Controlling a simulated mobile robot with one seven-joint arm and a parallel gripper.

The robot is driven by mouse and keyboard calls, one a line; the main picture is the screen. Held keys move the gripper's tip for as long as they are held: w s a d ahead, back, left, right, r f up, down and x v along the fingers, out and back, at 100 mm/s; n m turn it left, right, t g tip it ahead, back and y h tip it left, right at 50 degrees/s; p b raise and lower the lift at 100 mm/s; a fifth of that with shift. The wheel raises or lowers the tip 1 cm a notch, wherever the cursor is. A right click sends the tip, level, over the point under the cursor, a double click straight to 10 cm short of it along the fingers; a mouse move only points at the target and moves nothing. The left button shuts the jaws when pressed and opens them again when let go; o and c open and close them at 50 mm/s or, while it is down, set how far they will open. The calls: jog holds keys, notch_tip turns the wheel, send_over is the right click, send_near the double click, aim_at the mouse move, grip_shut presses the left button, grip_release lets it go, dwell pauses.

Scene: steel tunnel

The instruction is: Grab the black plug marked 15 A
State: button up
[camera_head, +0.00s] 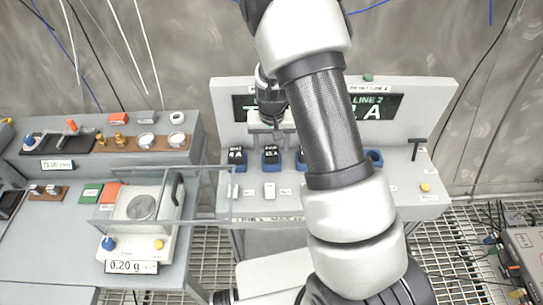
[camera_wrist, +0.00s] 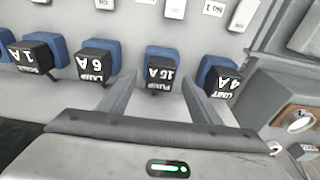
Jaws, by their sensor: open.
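The black plug marked 15 A (camera_wrist: 160,75) sits upright in a blue holder on the grey panel; its label is upside down in the wrist view. It also shows in the head view (camera_head: 270,156), second from the left in the row. My gripper (camera_wrist: 159,84) is open, with one fingertip on each side of this plug in the picture and a gap on both sides. I cannot tell how deep the fingers reach. In the head view my gripper (camera_head: 267,125) hangs above and behind the plug, partly hidden by my arm.
Black plugs marked 4 A (camera_wrist: 220,80), 6 A (camera_wrist: 97,64) and 1 A (camera_wrist: 35,54) stand in the same row, close by. A display board (camera_head: 430,95) rises behind. A scale with clear walls (camera_head: 140,207) stands at left. My arm hides part of the panel.

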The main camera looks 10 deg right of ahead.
jog(key=shift+w+f, duration=0.1)
jog(key=shift+f, duration=0.45)
